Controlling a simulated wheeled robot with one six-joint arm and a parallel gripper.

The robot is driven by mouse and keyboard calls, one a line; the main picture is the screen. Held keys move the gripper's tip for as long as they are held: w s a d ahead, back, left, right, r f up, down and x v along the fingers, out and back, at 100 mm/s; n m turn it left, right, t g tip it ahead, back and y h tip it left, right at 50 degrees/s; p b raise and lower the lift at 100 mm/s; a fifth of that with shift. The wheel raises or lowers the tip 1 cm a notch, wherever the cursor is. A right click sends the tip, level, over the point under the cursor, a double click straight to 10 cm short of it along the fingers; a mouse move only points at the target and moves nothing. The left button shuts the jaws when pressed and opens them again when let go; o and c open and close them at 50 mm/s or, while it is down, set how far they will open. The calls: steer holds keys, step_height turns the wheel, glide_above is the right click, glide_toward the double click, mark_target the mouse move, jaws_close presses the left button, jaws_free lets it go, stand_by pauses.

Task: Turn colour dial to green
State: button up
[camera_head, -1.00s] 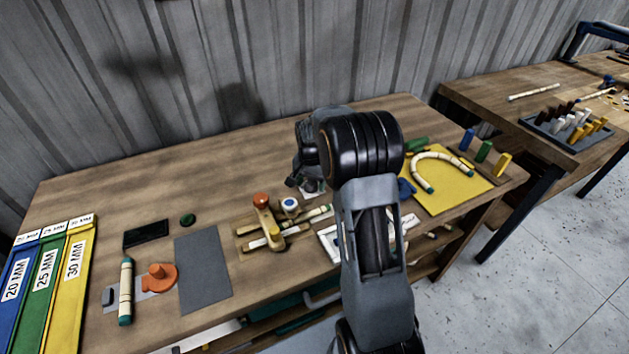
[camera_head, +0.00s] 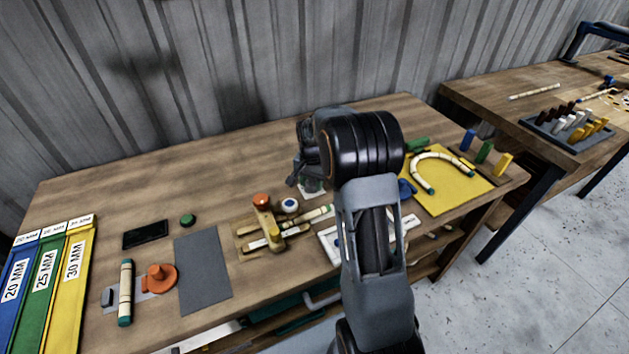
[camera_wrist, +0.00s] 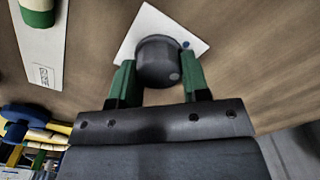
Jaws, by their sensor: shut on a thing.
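The colour dial is a dark round knob (camera_wrist: 158,55) on a white square plate (camera_wrist: 146,22), seen in the wrist view. A small blue dot (camera_wrist: 186,44) shows on the plate right of the knob. The knob has a pale grey spot on its lower right face. My gripper (camera_wrist: 158,77) has its two green fingers on either side of the knob and is shut on it. No green mark shows on the visible part of the plate. In the head view my arm hides the knob, and only a pale bit of the plate (camera_head: 312,188) shows.
A wooden jig (camera_head: 266,228) with an orange knob stands left of my arm. A yellow mat (camera_head: 447,198) with a bent rattan piece lies to the right. A grey mat (camera_head: 203,270) and an orange part (camera_head: 161,278) lie further left. The table's back left is clear.

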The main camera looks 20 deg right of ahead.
mark_target(311, 182)
steer(key=m, duration=0.5)
steer(key=shift+s+a, duration=0.25)
steer(key=shift+s, duration=0.05)
steer(key=shift+c, duration=0.2)
steer(key=m, duration=0.6)
steer(key=shift+m, duration=0.4)
steer(key=o, duration=0.9)
steer(key=shift+o, duration=0.2)
steer(key=shift+w, duration=0.1)
step_height(311, 182, up, 14)
steer(key=shift+f, duration=0.1)
